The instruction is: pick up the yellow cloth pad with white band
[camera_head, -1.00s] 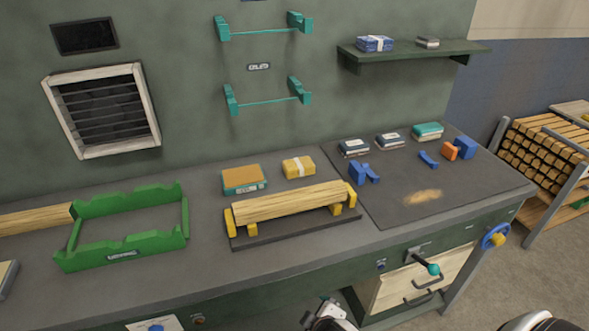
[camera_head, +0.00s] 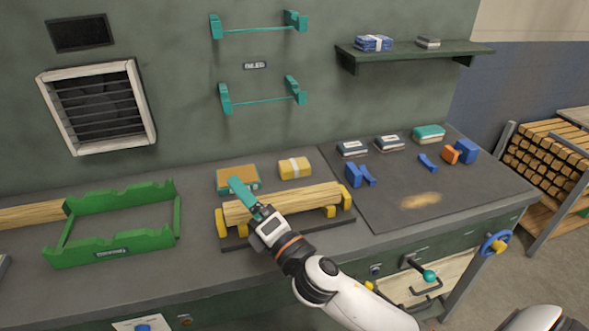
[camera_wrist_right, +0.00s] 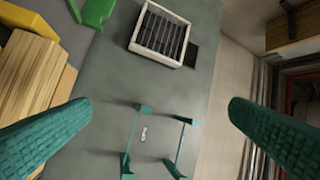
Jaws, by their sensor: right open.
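The yellow cloth pad with its white band (camera_head: 295,168) lies flat on the bench, behind the wooden workpiece and right of an orange-topped teal block (camera_head: 238,176). My right gripper (camera_head: 240,188) is above the left end of the workpiece, left of the pad and apart from it. Its teal fingers show wide apart and empty in the right wrist view (camera_wrist_right: 160,135). I cannot clearly make out the pad in the wrist view. My left gripper is not in view.
The long wooden workpiece (camera_head: 290,203) rests on yellow supports (camera_head: 347,197) in front of the pad. A green frame (camera_head: 110,252) stands at left. A dark mat (camera_head: 395,210) with several small items lies at right. Teal wall brackets (camera_head: 225,98) are above.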

